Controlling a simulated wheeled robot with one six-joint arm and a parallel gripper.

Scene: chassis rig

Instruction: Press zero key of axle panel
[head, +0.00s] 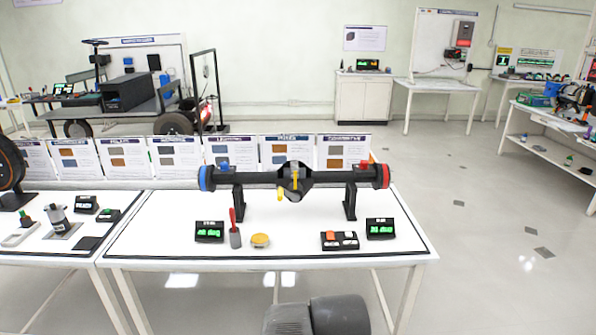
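The axle (260,178) is a black bar on two stands on the white table (170,240), with a blue disc at its left end and a red one at its right. In front of its right part lies a small black key panel (326,246) with an orange key (330,235) and several white keys (350,235). Their labels are too small to read, so I cannot tell which is the zero key. Beside it stands a black display (380,229) with green digits. Another green-lit display (209,231) stands to the left. My gripper is not in view; only dark parts of my arm show at the bottom.
A red-handled tool (235,230) and a yellow-topped round tin (260,240) lie left of the key panel. Information boards (230,152) line the table's back edge. A second table (55,250) with small devices adjoins on the left. Open floor (490,260) lies to the right.

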